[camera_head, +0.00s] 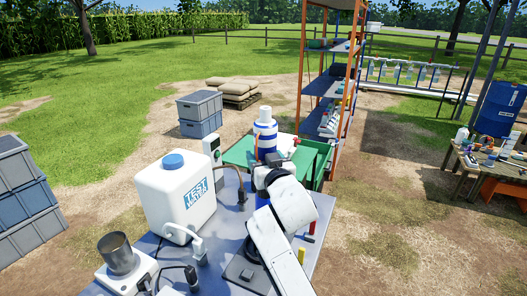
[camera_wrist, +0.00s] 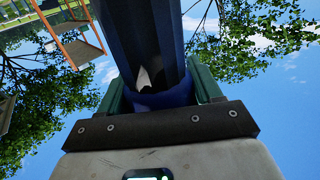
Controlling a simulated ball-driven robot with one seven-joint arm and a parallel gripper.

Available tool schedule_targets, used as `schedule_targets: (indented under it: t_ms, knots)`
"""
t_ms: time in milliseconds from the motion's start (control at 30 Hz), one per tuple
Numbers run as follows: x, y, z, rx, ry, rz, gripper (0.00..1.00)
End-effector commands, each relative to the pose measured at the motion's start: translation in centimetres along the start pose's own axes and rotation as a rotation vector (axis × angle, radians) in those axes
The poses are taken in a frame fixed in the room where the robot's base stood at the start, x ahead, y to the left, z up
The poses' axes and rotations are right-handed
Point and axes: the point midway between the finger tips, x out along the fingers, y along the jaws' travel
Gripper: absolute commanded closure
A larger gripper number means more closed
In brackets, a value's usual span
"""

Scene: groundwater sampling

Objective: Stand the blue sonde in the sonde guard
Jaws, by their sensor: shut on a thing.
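My gripper (camera_wrist: 165,92) is shut on the blue sonde (camera_wrist: 148,30), a thick dark blue cylinder in the wrist view that runs up out of the picture between the green finger pads. In the head view my white arm hides most of the grip, and a strip of blue (camera_head: 262,200) shows just below the wrist, above the work table. A dark square base plate (camera_head: 240,272) lies on the table beside my forearm. It may belong to the sonde guard, but my arm covers part of it and I cannot tell. The sonde's lower end is hidden.
A white test water container (camera_head: 174,200) stands left of my arm on the grey table (camera_head: 232,225). A white instrument with a grey cup (camera_head: 118,254) sits front left. A blue-and-white striped bottle (camera_head: 265,138) shows behind my wrist. An orange-framed shelf (camera_head: 330,85) stands beyond.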

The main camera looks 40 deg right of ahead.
Motion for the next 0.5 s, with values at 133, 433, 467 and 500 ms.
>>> schedule_targets:
  t_ms: [133, 433, 467, 500]
  knots:
    - [-0.02, 0.00, -0.50, 0.000, 0.010, 0.000, 1.00]
    - [0.00, 0.02, 0.20, 0.000, 0.000, 0.000, 0.22]
    - [0.00, 0.02, 0.21, 0.000, 0.000, 0.000, 0.20]
    - [0.00, 0.02, 0.21, 0.000, 0.000, 0.000, 0.16]
